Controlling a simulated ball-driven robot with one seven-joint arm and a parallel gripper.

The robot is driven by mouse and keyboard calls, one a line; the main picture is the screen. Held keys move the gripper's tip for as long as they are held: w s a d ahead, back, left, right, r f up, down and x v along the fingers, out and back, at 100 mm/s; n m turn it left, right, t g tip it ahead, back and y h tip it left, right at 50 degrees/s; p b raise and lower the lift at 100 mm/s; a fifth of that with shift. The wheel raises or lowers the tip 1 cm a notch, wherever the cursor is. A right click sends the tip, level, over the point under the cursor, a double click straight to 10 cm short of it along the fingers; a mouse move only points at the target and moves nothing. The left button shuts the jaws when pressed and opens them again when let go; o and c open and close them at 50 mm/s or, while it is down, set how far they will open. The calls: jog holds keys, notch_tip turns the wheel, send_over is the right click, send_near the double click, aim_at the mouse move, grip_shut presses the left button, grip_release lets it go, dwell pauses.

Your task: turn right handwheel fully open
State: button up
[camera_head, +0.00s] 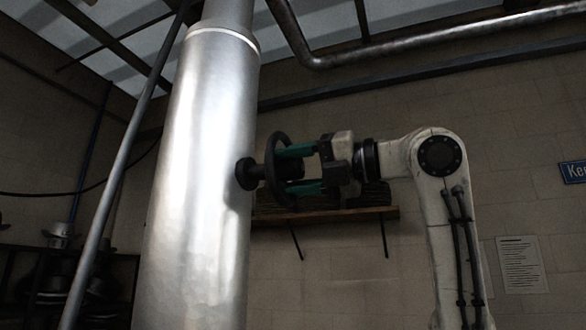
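A dark handwheel (277,144) sits on a short black stem (247,174) on the right side of a large shiny metal column (197,190). The wheel is seen nearly edge-on. My gripper (296,170) reaches it from the right, with its two green fingers apart, one high and one low. The fingertips are at the wheel's rim and overlap it in the picture. I cannot tell whether they touch or grip the rim. The wheel's far side is partly hidden behind the fingers.
A wooden shelf (330,215) on brackets is on the wall behind my gripper. A thin slanted pipe (115,190) stands left of the column. A thick pipe (420,45) runs overhead. A paper notice (518,265) and blue sign (573,172) hang at right. Hats sit at far left.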

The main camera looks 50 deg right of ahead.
jog(key=shift+s, duration=0.1)
jog(key=b+v, duration=0.3)
jog(key=v, duration=0.7)
jog(key=shift+s, duration=0.25)
jog(key=shift+d, duration=0.15)
